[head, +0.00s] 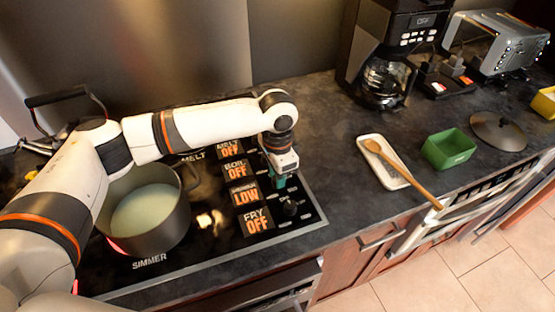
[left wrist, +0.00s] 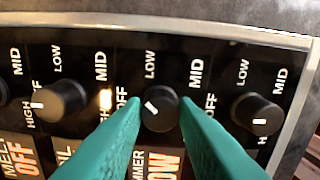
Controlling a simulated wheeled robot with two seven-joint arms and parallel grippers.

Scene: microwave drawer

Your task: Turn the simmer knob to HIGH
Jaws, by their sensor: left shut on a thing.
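The simmer knob (left wrist: 160,110) is a dark round knob with a white mark, seen in the left wrist view. Its mark points up-left, between OFF and LOW. My left gripper (head: 279,182) reaches down over the right side of the cooktop. Its green fingers (left wrist: 160,105) stand on both sides of the simmer knob and are shut on it. The simmer display (head: 244,194) reads LOW in orange. In the head view the gripper hides the simmer knob. My right gripper is not in view.
Neighbouring knobs (left wrist: 62,100) and (left wrist: 257,112) flank the simmer knob. A pot (head: 150,214) of pale liquid stands on the cooktop, with a red glow beneath it. A spoon rest (head: 392,173) with a wooden spoon, a green bowl (head: 448,149) and a coffee maker (head: 388,55) are to the right.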

